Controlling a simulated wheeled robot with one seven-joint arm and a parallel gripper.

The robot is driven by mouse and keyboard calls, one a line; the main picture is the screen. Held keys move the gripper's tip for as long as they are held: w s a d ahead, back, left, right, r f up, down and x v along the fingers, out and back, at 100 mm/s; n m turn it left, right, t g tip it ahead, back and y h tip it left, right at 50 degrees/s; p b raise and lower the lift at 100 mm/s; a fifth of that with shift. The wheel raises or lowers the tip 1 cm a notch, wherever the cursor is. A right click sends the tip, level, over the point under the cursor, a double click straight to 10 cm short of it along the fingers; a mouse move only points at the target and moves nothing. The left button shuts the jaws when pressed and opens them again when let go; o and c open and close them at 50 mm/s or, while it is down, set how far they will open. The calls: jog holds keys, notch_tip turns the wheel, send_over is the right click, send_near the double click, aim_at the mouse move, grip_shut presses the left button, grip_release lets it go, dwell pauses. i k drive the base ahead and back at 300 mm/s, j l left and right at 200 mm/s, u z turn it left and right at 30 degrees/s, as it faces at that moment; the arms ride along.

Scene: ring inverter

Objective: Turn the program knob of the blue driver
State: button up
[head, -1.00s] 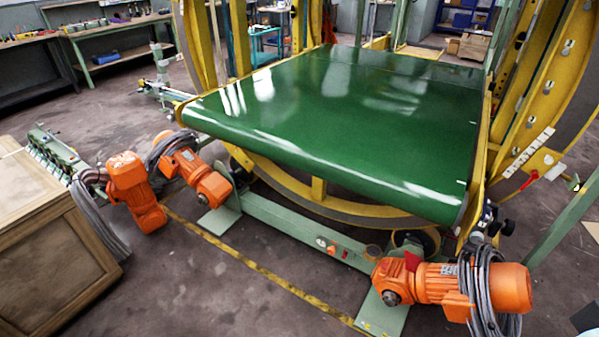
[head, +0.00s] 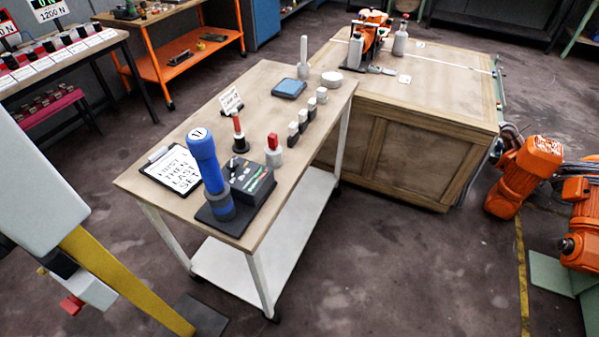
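The blue driver (head: 206,168) stands upright on a dark base at the near left of the wooden-topped trolley table (head: 262,118). It is a thick blue cylinder with a white, marked top. A black box (head: 252,181) with small controls sits close at its right. I cannot tell which control, if any, is the program knob. A clipboard (head: 173,168) reading "FIRST THEN LAST SET" lies just left of the driver. My gripper is not in view.
A red-topped white bottle (head: 273,150), a small sign (head: 231,99) and several small blocks share the table. A wooden crate (head: 400,150) stands behind right. A yellow post (head: 120,280) and pale panel (head: 40,180) stand near left. Floor right of the trolley is clear.

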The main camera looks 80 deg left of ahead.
aim_at(232, 165)
jog(key=u, duration=2.8)
jog(key=j+z, duration=0.45)
jog(key=j, duration=0.6)
jog(key=i+l, duration=0.1)
jog(key=i+l+u, duration=0.2)
jog(key=j, duration=0.1)
